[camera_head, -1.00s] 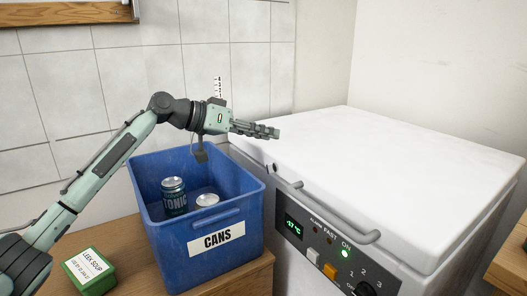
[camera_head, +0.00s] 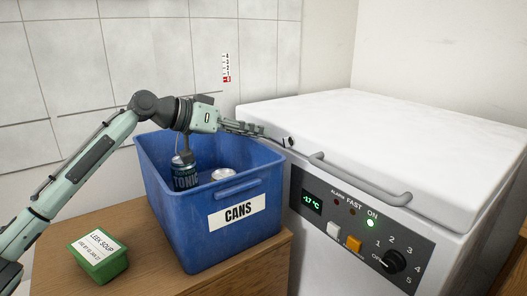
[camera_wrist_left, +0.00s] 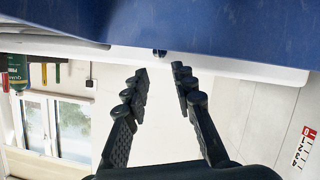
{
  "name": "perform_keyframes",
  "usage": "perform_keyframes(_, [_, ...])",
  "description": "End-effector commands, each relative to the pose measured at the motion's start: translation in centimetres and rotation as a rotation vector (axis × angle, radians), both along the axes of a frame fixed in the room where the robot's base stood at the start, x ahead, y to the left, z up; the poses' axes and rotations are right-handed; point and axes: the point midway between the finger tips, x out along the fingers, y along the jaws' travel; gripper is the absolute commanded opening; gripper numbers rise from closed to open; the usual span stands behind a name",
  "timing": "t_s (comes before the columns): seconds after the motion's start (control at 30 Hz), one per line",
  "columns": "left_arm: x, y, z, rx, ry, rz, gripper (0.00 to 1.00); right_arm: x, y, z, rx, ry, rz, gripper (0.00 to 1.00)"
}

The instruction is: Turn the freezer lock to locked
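The white freezer (camera_head: 390,140) stands right of centre in the head view. Its lock (camera_head: 289,142) is a small dark round piece at the left end of the front, just under the lid's edge; how it is turned cannot be made out. My left gripper (camera_head: 268,134) is just left of the lock, over the blue bin's back right corner, fingers pointing at the lock. In the left wrist view the gripper (camera_wrist_left: 161,72) is open and empty, and a small dark piece, likely the lock (camera_wrist_left: 160,52), shows just beyond the fingertips. My right gripper is not in view.
The blue CANS bin (camera_head: 190,235), holding a tonic can (camera_head: 185,176) and another can (camera_head: 226,174), stands close under my left gripper. A green soup tub (camera_head: 98,256) is on the wooden counter (camera_head: 170,280). The lid handle (camera_head: 360,181) juts out right of the lock.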

Motion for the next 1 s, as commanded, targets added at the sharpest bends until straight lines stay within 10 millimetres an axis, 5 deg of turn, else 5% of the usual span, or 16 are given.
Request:
perform_keyframes(0.13, [-0.1,-0.4,-0.7,0.001,-0.004,-0.001,0.26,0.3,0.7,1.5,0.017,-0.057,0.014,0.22])
perform_keyframes(0.6, [2.9,-5.8,-2.9,0.003,-0.004,-0.001,0.26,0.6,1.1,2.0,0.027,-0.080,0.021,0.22])
perform_keyframes(1.0, [3.2,-6.5,-3.3,0.002,-0.005,0.000,0.25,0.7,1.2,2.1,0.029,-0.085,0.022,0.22])
